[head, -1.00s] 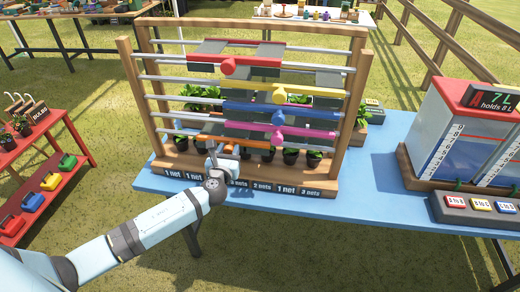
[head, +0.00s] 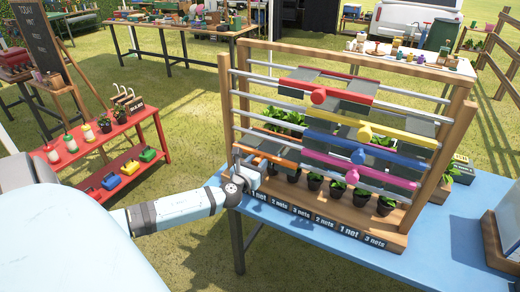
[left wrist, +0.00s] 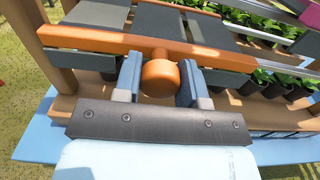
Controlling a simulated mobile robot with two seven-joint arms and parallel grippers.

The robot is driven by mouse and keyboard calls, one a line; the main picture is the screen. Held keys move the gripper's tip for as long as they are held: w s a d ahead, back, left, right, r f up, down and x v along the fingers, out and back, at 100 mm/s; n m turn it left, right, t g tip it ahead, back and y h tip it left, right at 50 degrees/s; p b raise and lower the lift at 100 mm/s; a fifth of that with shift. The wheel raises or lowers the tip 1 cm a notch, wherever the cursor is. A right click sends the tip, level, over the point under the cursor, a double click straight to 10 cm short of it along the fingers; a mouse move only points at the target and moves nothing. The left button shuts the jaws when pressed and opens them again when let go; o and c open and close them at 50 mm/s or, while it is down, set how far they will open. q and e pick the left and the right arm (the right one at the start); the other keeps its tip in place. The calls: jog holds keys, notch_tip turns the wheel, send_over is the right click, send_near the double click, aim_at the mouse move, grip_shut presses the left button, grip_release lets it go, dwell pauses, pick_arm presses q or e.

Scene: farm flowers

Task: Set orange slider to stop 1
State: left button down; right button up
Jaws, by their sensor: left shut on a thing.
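The orange slider (head: 268,153) is a flat bar with a round knob on the lowest visible rail of the wooden rack. It sits at the left end, close to the left post. In the left wrist view its round knob (left wrist: 159,77) sits between the two blue-grey fingers of my left gripper (head: 250,175). The gripper is shut on the knob. Grey panels (left wrist: 155,30) lie behind the bar. The stop marks on the rail cannot be made out. My right gripper is not in view.
The wooden rack (head: 231,108) stands on a blue table (head: 296,238). Red (head: 318,96), yellow (head: 365,133), blue (head: 345,147) and pink (head: 357,171) sliders sit on higher rails. Potted plants (head: 314,181) stand behind the front net labels. A red shelf (head: 158,140) stands at left.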

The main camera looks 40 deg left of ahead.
pick_arm(q)
jog(key=shift+a, duration=0.2)
jog(key=c, duration=1)
grip_release()
jog(key=shift+c, duration=0.2)
jog(key=o, duration=0.3)
jog(key=shift+s+a, duration=0.1)
jog(key=shift+a, duration=0.1)
jog(key=shift+o, duration=0.2)
jog(key=shift+d, duration=0.1)
jog(key=b+v, duration=0.1)
jog(key=v, duration=1.2)
jog(key=shift+s, duration=0.4)
jog(key=shift+d, duration=0.1)
